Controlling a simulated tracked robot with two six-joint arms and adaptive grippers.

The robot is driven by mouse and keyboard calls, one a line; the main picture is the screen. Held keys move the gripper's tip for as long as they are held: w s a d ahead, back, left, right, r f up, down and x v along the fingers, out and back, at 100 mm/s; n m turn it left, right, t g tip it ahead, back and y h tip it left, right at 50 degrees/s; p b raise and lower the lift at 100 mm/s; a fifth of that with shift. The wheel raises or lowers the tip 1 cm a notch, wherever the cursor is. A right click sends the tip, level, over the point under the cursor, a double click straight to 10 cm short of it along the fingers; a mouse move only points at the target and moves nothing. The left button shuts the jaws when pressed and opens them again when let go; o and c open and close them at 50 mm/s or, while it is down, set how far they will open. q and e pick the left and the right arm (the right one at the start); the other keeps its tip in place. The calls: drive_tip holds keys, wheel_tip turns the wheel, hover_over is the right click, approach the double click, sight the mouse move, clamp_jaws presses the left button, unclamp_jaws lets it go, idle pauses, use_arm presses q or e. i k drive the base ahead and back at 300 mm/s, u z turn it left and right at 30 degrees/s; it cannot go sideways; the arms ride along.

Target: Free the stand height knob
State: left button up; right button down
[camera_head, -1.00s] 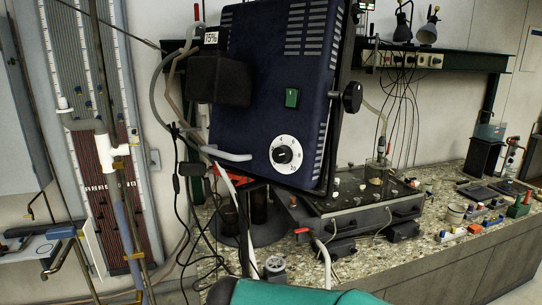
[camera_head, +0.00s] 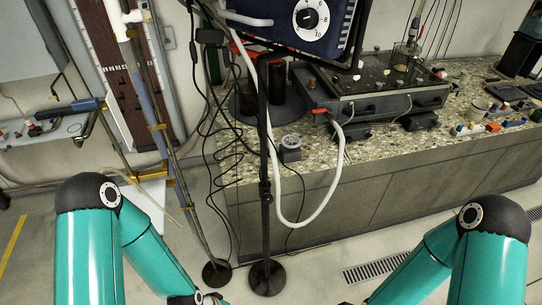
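A black stand pole (camera_head: 263,130) rises upright in the middle from a round black base (camera_head: 266,277) on the floor. A small dark collar or knob (camera_head: 265,190) sits partway up the pole; its details are too small to tell. The dark blue box (camera_head: 280,28) with a white numbered dial (camera_head: 311,19) is at the top of the view, cut off by the edge.
A stone-topped bench (camera_head: 220,158) with a grey apparatus (camera_head: 390,95) stands behind the pole. A white hose (camera_head: 303,205) loops down beside the pole, and black cables hang left of it. A second thin stand has its base (camera_head: 216,271) close by. Floor in front is fairly open.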

sight(266, 199)
drive_tip(key=z, duration=0.45)
drive_tip(key=k, duration=0.95)
drive_tip(key=z, duration=0.65)
drive_tip(key=i, duration=1.2)
drive_tip(key=u, duration=1.15)
drive_tip(key=i, duration=0.65)
drive_tip(key=u, duration=0.45)
drive_tip(key=k, duration=0.85)
drive_tip(key=u, duration=0.2)
drive_tip(key=i, duration=0.8)
